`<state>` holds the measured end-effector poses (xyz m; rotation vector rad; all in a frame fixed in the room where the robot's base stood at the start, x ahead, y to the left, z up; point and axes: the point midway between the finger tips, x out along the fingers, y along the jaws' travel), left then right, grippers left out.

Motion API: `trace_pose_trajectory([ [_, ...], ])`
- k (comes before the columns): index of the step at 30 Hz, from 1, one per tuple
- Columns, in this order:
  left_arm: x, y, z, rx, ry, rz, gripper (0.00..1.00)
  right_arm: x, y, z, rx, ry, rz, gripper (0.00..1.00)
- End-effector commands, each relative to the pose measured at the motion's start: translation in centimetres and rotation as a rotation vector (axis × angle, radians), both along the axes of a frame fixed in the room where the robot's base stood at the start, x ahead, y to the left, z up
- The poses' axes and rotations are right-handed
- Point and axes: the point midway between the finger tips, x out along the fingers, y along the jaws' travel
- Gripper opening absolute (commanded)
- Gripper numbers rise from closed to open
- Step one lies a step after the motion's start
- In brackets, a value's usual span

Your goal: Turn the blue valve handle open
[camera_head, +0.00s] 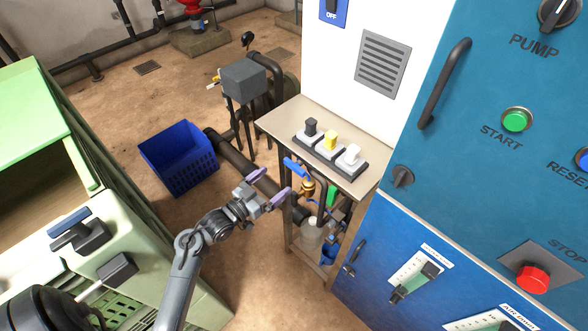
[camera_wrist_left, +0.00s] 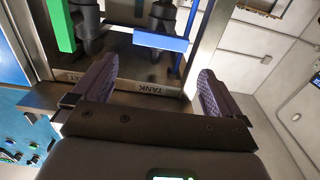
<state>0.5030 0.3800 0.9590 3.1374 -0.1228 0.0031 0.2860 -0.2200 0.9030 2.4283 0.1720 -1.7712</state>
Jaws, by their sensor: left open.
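The blue valve handle (camera_head: 295,167) sits on a brass valve under the beige table's edge in the head view. In the left wrist view the blue handle (camera_wrist_left: 161,41) is a bar lying crosswise, beyond the fingertips and between them, near an upside-down TANK label (camera_wrist_left: 156,88). My left gripper (camera_head: 270,186) is open and empty, to the left of the valve. Its purple-grey fingers also show in the left wrist view (camera_wrist_left: 156,74), apart from the handle. A green handle (camera_head: 332,195) is to the right of the blue one; it also shows in the wrist view (camera_wrist_left: 60,25). My right gripper is out of view.
The beige table (camera_head: 275,122) above the valves holds a black, a yellow and a white switch. Blue control cabinets (camera_head: 470,110) stand at the right. A blue crate (camera_head: 180,160) is on the floor. A green machine (camera_head: 150,235) is at the left.

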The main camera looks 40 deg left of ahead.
Motion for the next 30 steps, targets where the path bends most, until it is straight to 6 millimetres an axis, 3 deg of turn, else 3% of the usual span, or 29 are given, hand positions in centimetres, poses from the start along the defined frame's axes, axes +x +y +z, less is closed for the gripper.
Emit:
trace_pose_trajectory([
  [15, 7.8, -0.6, 0.1, 0.001, 0.001, 0.000, 1.00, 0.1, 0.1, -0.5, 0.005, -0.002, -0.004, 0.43],
  [21, 9.3, -0.7, 0.0, 0.002, 0.002, 0.001, 1.00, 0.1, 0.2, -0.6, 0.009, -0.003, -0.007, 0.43],
  [30, 9.6, -0.8, 0.1, 0.002, 0.003, 0.001, 1.00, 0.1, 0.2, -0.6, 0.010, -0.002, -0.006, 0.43],
])
